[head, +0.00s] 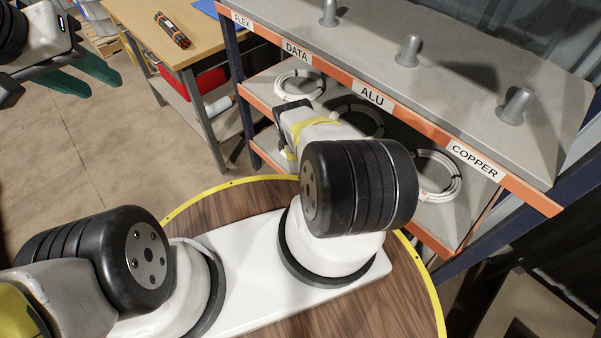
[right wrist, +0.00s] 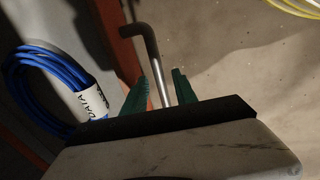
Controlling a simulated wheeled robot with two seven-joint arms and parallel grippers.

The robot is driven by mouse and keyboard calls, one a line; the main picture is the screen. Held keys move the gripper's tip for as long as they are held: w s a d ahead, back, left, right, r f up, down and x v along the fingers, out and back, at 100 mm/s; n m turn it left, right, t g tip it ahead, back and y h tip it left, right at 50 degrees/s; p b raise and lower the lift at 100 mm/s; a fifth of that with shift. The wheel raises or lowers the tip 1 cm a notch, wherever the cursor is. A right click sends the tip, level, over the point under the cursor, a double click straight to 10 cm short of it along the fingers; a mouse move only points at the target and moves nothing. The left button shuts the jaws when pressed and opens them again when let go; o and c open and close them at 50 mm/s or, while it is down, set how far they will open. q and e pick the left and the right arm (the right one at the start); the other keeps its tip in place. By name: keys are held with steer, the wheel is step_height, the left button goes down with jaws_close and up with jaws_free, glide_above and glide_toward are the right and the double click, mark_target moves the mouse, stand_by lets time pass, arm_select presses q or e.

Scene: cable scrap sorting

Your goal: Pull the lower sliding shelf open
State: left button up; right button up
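The lower shelf (head: 440,216) is a grey board with an orange front edge, under the labelled upper shelf, and carries several white cable coils. My right arm covers part of its front. In the right wrist view a bent metal rod (right wrist: 152,42), like a handle, passes between the green fingers of my right gripper (right wrist: 167,70). The fingers stand apart around the rod; contact is not clear. The right gripper is hidden in the head view. My left gripper (head: 104,86) is open and empty at the upper left, away from the shelves.
The upper shelf (head: 480,105) has upright pegs and labels FLEX, DATA, ALU and COPPER. A blue coil (right wrist: 45,80) tagged DATA lies left of the right gripper. A wooden table (head: 205,45) stands behind left. A yellow-rimmed round wooden top (head: 420,300) lies below my arms.

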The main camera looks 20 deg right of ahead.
jaws_close()
stand_by(1.2)
